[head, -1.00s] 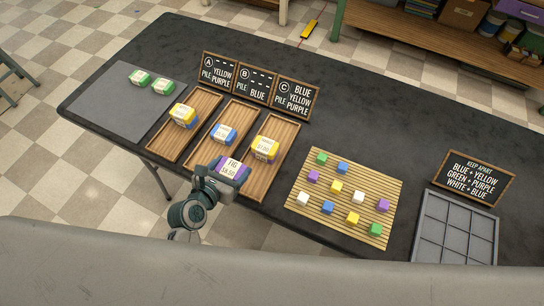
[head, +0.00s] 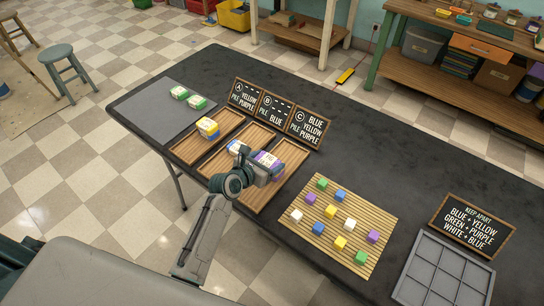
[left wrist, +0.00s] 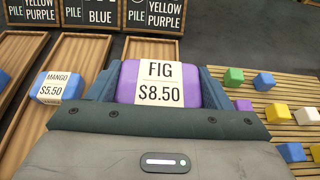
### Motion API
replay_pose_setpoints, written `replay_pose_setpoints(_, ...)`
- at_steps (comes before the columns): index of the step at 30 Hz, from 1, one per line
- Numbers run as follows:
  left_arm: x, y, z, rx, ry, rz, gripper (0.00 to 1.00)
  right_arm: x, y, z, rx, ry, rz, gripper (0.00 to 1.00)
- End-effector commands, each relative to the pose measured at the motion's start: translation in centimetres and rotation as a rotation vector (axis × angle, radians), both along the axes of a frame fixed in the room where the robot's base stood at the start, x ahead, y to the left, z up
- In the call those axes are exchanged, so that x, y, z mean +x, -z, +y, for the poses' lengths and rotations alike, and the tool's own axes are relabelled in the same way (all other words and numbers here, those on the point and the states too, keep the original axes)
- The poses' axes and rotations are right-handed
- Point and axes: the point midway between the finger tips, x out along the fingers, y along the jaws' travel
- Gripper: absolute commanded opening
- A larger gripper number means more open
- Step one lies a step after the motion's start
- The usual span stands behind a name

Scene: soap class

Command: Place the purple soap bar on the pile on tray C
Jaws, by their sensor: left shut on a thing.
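The purple soap bar (left wrist: 126,86), labelled FIG $8.50, is between the fingers of my left gripper (head: 268,166), which is shut on it. In the head view the bar and gripper are over tray C (head: 291,153), the rightmost wooden tray. The pile on tray C is hidden behind the bar and gripper in both views, so I cannot tell whether the bar touches it. The sign for C (head: 306,128) reads pile, blue, yellow, purple. My right gripper is not in view.
Tray B beside it holds a blue MANGO bar (left wrist: 50,87). Tray A holds a yellow-topped pile (head: 208,128). Green bars (head: 196,102) lie on a grey mat. A slatted mat (head: 318,249) with coloured cubes and a grey divided tray (head: 440,275) are to the right.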

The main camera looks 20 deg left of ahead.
Motion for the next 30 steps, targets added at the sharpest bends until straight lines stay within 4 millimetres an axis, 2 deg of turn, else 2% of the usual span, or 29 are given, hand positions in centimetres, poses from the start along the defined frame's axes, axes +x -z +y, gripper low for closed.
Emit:
replay_pose_setpoints(1,1.4,-0.1,0.0,-0.001,-0.001,-0.002,0.47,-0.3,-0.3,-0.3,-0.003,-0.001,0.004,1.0)
replay_pose_setpoints(3,2.9,0.0,0.1,0.0,-0.001,-0.002,0.47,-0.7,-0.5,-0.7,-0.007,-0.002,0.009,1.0)
replay_pose_setpoints(9,4.9,0.5,0.1,-0.001,0.0,0.0,0.47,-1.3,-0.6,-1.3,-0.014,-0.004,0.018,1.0)
replay_pose_setpoints(18,4.9,3.8,0.1,-0.001,-0.001,0.0,0.47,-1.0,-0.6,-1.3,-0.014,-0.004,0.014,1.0)
replay_pose_setpoints(29,4.9,4.2,0.1,0.0,0.0,0.0,0.47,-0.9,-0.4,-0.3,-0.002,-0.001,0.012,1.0)
replay_pose_setpoints(30,4.9,4.3,0.1,0.0,0.0,0.0,0.74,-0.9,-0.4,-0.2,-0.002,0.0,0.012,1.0)
